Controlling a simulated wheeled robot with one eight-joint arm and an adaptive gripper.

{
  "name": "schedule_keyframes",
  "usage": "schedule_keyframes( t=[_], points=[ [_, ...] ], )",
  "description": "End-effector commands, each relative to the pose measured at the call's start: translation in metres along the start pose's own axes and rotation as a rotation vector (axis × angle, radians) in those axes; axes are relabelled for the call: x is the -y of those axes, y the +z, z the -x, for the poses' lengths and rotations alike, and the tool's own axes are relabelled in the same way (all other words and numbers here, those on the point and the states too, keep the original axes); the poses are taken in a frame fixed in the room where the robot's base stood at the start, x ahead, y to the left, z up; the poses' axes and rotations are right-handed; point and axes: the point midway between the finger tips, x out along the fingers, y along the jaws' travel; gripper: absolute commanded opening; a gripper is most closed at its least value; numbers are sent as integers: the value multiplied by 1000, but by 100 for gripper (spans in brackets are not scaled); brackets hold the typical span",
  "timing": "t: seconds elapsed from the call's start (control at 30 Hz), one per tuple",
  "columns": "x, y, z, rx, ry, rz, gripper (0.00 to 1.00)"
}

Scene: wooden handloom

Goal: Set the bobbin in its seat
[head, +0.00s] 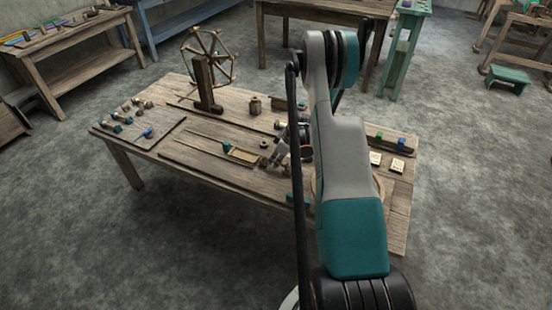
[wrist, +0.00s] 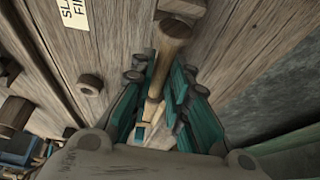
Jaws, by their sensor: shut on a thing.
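My gripper (wrist: 160,85) points down at the wooden worktable (head: 225,178), and its teal-padded fingers are closed around a slim wooden bobbin (wrist: 171,38). The bobbin's rounded, wider end sticks out past the fingertips in the wrist view. Its thinner shaft runs back between the pads. In the head view my gripper (head: 281,153) is low over the middle of the table, partly behind my arm, and the bobbin cannot be made out there. A brown wooden block (wrist: 183,7) lies just beyond the bobbin's end. I cannot tell whether it is the seat or whether they touch.
A short wooden peg (wrist: 90,86) stands left of my fingers, near a paper label (wrist: 74,12). A spoked wheel on a post (head: 207,70) rises at the table's back. Small spools (head: 135,115) lie at the left, and pale cards (head: 397,165) at the right.

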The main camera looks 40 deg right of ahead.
Motion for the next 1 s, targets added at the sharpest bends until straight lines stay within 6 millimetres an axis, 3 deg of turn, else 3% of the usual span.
schedule_keyframes(
  t=[0.2, 0.47, 0.5, 0.6, 1.0],
  points=[
    [0, 5, -12, 0, 0, 0, 6],
    [0, 5, -12, 0, 0, 0, 6],
    [0, 5, -12, 0, 0, 0, 21],
    [0, 5, -12, 0, 0, 0, 40],
    [0, 5, -8, 0, 0, -1, 40]
  ],
)
